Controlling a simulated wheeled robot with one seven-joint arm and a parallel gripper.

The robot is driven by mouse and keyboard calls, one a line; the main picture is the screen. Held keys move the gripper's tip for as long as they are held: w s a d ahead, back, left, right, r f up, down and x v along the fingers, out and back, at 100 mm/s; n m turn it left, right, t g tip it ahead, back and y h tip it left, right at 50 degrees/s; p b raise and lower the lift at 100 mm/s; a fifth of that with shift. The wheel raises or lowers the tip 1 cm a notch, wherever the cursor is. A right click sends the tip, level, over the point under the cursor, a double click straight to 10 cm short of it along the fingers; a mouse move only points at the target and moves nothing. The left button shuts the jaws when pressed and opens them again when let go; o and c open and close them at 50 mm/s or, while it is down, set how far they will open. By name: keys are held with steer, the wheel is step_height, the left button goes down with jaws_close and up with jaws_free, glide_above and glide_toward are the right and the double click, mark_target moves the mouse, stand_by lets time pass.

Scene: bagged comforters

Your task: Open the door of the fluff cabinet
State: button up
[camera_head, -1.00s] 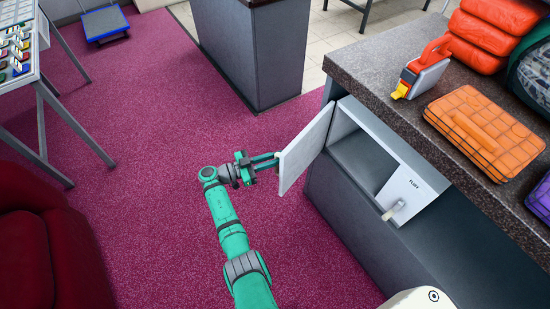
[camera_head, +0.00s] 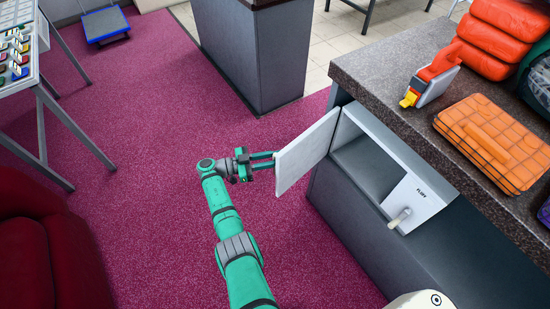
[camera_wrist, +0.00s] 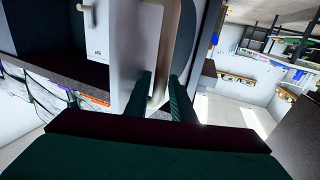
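The white fluff cabinet (camera_head: 408,160) sits under the dark counter. Its left door (camera_head: 306,150) stands swung out wide, showing an empty-looking grey interior (camera_head: 368,168). The right front panel, labelled FLUFF (camera_head: 420,192), is closed and has its own pale handle (camera_head: 399,218). My gripper (camera_head: 272,160) is at the outer side of the open door, its fingers apart. In the wrist view the open door's curved beige handle (camera_wrist: 157,92) passes between the fingertips (camera_wrist: 160,98), with some gap visible. Whether a finger touches it, I cannot tell.
The speckled counter (camera_head: 385,70) bears an orange quilted bag (camera_head: 492,145), a red-orange tool (camera_head: 433,77) and stacked orange bags (camera_head: 500,40). A dark red armchair (camera_head: 45,250) is at left. A grey cabinet block (camera_head: 255,55) stands behind. Magenta carpet (camera_head: 150,130) is open around my arm.

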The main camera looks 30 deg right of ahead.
steer(key=v, duration=1.1)
stand_by(0.4)
steer(key=shift+s, duration=0.1)
stand_by(0.3)
